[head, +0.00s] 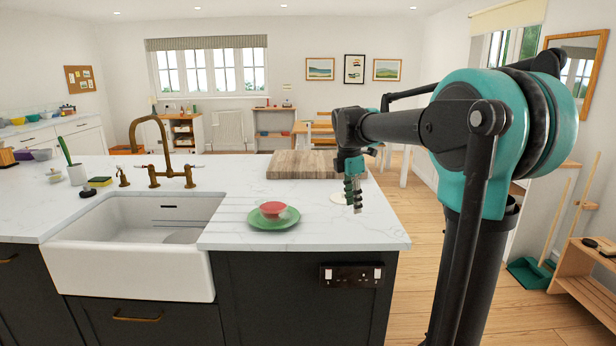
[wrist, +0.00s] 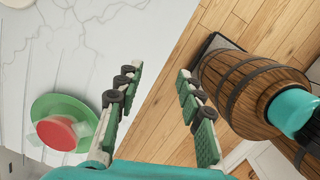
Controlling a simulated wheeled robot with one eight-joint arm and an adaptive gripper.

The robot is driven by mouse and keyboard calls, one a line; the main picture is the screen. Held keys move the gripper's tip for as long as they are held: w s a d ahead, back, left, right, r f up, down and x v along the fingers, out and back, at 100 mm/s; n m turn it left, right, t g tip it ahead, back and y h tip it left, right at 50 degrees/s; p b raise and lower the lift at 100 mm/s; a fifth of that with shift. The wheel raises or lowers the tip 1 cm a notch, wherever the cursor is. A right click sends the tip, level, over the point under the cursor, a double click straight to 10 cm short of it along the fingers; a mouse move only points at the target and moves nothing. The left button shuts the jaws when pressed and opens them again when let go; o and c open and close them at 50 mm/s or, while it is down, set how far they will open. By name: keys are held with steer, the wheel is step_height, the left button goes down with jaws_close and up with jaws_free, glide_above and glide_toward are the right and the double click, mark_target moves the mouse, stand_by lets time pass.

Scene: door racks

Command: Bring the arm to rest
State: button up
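My gripper (head: 353,195) hangs with its fingers pointing down over the right end of the white counter (head: 345,235). In the wrist view my gripper (wrist: 157,85) has its two green fingers spread apart, with nothing between them. My arm reaches from the right side of the head view to the gripper, bent at a large teal joint.
The sink (head: 140,240) is further left.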

steer(key=s+d+f+m+t, duration=0.1)
steer(key=s+d+f+m, duration=0.1)
steer(key=s+f+m, duration=0.8)
steer(key=s+d+f+m+t+y, duration=0.1)
steer(key=s+d+f+m+t, duration=0.1)
steer(key=s+f+m, duration=0.9)
steer(key=s+d+f, duration=0.1)
steer(key=s+f, duration=0.1)
steer(key=s, duration=0.2)
steer(key=shift+d+f, duration=0.25)
